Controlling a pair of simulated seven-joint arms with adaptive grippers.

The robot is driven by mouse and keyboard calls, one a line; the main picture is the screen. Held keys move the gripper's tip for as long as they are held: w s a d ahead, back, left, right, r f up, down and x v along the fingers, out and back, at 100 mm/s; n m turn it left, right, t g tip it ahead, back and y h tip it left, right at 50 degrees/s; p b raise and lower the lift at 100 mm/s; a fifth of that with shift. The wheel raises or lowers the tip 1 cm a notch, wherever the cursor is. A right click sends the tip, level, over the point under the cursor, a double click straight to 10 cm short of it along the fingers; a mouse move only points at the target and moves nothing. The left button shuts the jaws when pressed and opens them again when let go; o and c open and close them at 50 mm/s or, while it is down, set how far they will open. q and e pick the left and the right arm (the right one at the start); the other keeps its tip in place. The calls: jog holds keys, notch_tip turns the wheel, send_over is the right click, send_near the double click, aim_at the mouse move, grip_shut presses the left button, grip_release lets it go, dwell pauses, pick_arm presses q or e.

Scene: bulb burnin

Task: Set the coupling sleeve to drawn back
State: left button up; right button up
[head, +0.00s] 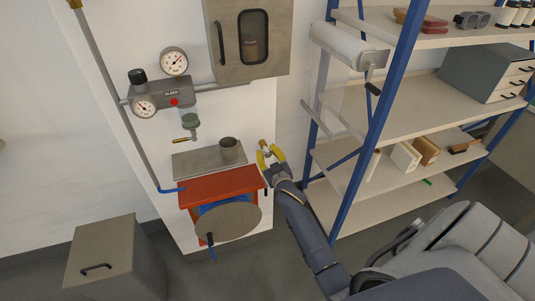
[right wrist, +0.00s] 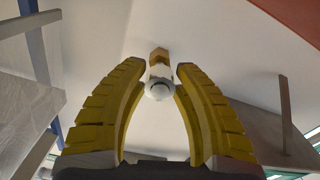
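A small brass and pale metal coupling (head: 264,146) sticks out from the white wall panel, right of the grey shelf. In the right wrist view its hex brass part (right wrist: 159,55) is at the wall, with a light sleeve section (right wrist: 160,72) and a rounded white end (right wrist: 160,91) facing me. My right gripper (head: 269,155) has its yellow fingers spread around the coupling. In the right wrist view the right gripper (right wrist: 158,67) shows one finger on each side, apparently with narrow gaps and no clear contact. My left gripper is not in view.
A red hose reel (head: 218,184) is left of the gripper, below a grey shelf (head: 190,165) with a cup (head: 230,150). Gauges (head: 174,62) and a wall cabinet (head: 246,70) are above. A blue-framed rack (head: 373,110) stands close on the right.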

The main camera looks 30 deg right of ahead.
grip_shut()
jog(key=shift+x, duration=1.2)
jog(key=shift+d+r, duration=0.1)
jog(key=o, duration=0.6)
grip_release()
jog(key=v, duration=1.2)
